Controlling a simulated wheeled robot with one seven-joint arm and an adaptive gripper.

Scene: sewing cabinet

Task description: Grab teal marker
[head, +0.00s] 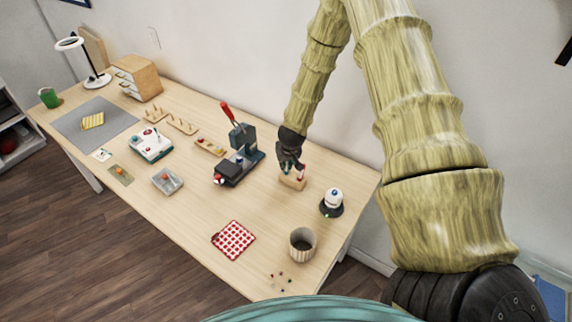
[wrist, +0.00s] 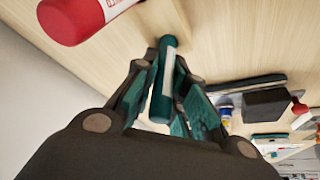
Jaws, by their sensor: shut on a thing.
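The teal marker (wrist: 166,62) is a dark teal cylinder with a pale label, between my fingers in the wrist view. My gripper (wrist: 164,92) is shut on it, one finger on each side. In the head view my gripper (head: 291,163) is low over a small wooden block (head: 290,183) on the table, and its fingers hide most of the marker there. A red marker (wrist: 75,18) with a white label is close beside in the wrist view; a bit of red (head: 302,172) shows by my fingers in the head view.
Left of my gripper stands a dark press (head: 240,150) with a red handle. To the right is a white-topped item on a dark base (head: 331,209). A ribbed cup (head: 302,244) and a red patterned cloth (head: 233,239) lie nearer the front. Bare table (head: 270,215) is between them.

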